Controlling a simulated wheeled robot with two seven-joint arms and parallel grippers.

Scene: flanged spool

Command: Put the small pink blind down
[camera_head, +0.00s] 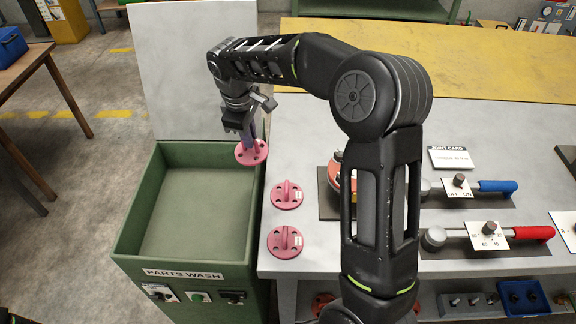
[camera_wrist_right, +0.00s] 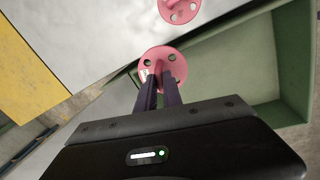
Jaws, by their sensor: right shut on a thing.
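My right gripper (camera_head: 247,139) is shut on a pink blind (camera_head: 251,153), a round flange with bolt holes. It holds the blind at the right rim of the green parts wash bin (camera_head: 132,205), beside the grey bench top (camera_head: 300,130). Whether the blind touches the rim is unclear. In the right wrist view the fingers (camera_wrist_right: 163,88) grip the middle of this blind (camera_wrist_right: 154,58). Two similar pink blinds lie on the bench, one farther back (camera_head: 286,204) and one nearer (camera_head: 284,252). My left gripper is out of view.
My right arm hides part of a red flanged piece (camera_head: 334,172) on a dark plate. The bin looks empty.

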